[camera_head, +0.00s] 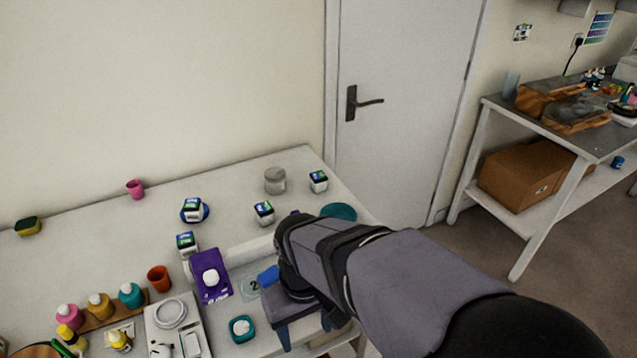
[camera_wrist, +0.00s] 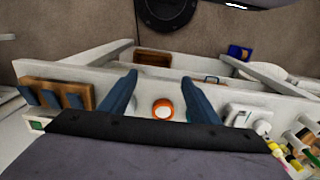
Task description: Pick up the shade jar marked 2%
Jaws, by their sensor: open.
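Several small white jars with dark lids and blue-green labels stand on the white table in the head view: one at the right (camera_head: 318,181), one in the middle (camera_head: 264,213), one on a blue round base (camera_head: 192,210), and one beside the purple item (camera_head: 186,243). Their markings are too small to read, so I cannot tell which is the 2% jar. My gripper (camera_head: 306,330) is over the table's front part, apart from these jars.
A clear round piece marked 2 (camera_head: 250,288), a teal cup (camera_head: 242,328), a purple item (camera_head: 211,277), an orange cup (camera_head: 159,278) and a scale (camera_head: 180,330) crowd the front. A grey jar (camera_head: 275,181) stands behind. The table's back left is mostly clear.

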